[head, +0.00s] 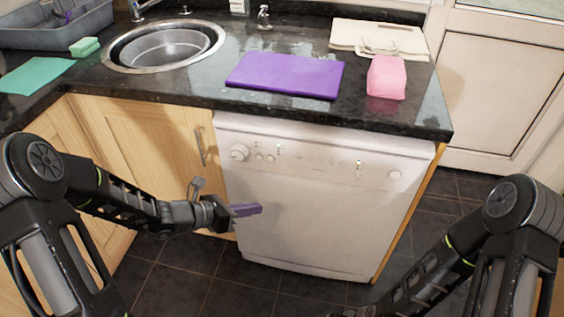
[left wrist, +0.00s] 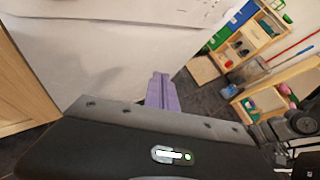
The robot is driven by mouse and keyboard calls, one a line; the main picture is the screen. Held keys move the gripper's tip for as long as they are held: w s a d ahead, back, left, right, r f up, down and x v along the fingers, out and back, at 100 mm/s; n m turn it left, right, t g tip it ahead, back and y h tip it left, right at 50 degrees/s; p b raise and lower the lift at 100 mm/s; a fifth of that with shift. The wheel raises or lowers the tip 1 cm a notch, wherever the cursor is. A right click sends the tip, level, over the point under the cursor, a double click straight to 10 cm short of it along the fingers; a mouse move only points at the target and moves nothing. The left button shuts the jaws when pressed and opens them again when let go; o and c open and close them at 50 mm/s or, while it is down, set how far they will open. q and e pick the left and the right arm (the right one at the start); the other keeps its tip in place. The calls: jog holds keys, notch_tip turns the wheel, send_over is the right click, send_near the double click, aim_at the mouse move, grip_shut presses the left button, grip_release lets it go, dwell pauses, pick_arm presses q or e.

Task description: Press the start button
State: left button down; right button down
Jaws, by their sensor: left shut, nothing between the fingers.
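The white dishwasher (head: 318,215) stands under the dark counter with its door shut. Its control panel has a large dial (head: 239,152) at the left, small round buttons (head: 265,158) beside it, and a single round button (head: 394,174) at the far right. The labels are too small to tell which is the start button. My left gripper (head: 258,208) is shut and empty, its purple fingers in front of the left part of the door, below the panel. In the left wrist view the shut fingers (left wrist: 160,88) point toward the white door. My right gripper is out of view.
The counter (head: 200,88) above holds a purple board (head: 286,75), a pink block (head: 386,77), pale boards (head: 378,38) and a round sink (head: 165,47). A wooden cupboard (head: 150,150) with a metal handle adjoins the dishwasher's left. Dark floor lies in front.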

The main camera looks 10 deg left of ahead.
aim_at(271, 159)
pick_arm(q)
jog(key=r+n, duration=0.1)
jog(key=w+r+n+t, duration=0.1)
jog(key=w+r+t+h, duration=0.1)
jog(key=r, duration=0.1)
jog(key=shift+w+d+n, duration=0.1)
jog(key=shift+d+n, duration=0.2)
jog(key=shift+n, duration=0.1)
jog(key=shift+w+d+b, duration=0.15)
jog(key=shift+w, duration=2.05)
jog(key=shift+w+d+b, duration=0.15)
jog(key=shift+w, duration=2.05)
jog(key=shift+w, duration=0.4)
